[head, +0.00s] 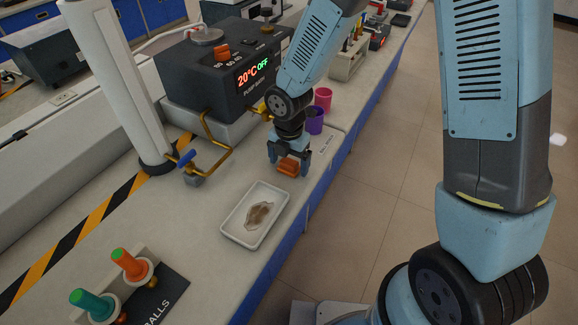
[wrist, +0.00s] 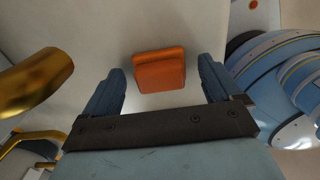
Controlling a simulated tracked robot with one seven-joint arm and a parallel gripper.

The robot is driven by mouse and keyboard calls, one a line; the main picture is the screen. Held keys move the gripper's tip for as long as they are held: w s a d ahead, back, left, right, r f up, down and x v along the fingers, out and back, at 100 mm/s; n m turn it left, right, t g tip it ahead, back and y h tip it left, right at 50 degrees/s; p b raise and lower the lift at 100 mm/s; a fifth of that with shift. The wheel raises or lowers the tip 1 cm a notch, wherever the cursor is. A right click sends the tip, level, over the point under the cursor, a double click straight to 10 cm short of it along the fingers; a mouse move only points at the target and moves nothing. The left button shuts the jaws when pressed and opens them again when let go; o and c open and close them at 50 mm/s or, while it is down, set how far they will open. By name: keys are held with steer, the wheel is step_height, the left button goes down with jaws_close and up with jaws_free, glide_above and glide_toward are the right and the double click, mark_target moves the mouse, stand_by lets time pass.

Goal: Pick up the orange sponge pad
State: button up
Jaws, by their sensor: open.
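The orange sponge pad (head: 288,167) lies on the light worktop near its front edge, beyond the white tray. In the wrist view the pad (wrist: 160,70) is a small orange block lying between and a little beyond my fingertips. My gripper (head: 289,165) points down at the pad, with a finger on either side of it in the head view. In the wrist view my gripper (wrist: 163,82) is open, with bare worktop between each finger and the pad. The fingers do not appear to touch it. The exact height above the worktop is hard to tell.
A white tray (head: 227,229) with a brown stain stands nearby. A brass pipe (wrist: 38,82) is left of my gripper. Purple (head: 314,121) and pink (head: 323,98) cups stand behind it. A dark heater box (head: 205,80) shows 20°C OFF. Orange and green-topped pegs stand front left.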

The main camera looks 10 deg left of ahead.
mark_target(289, 161)
steer(key=shift+f, duration=0.25)
steer(key=c, duration=1.2)
steer(key=shift+r, duration=0.5)
step_height(289, 161, up, 2)
steer(key=shift+r, duration=0.25)
steer(key=shift+s+d+r, duration=1.2)
steer(key=shift+s+r, duration=0.4)
steer(key=shift+s, duration=0.4)
steer(key=shift+s+d+r, duration=1.2)
steer(key=shift+s+r, duration=0.4)
steer(key=shift+s, duration=0.4)
steer(key=shift+s+d+r, duration=1.2)
steer(key=shift+s+r, duration=0.4)
steer(key=shift+s, duration=0.4)
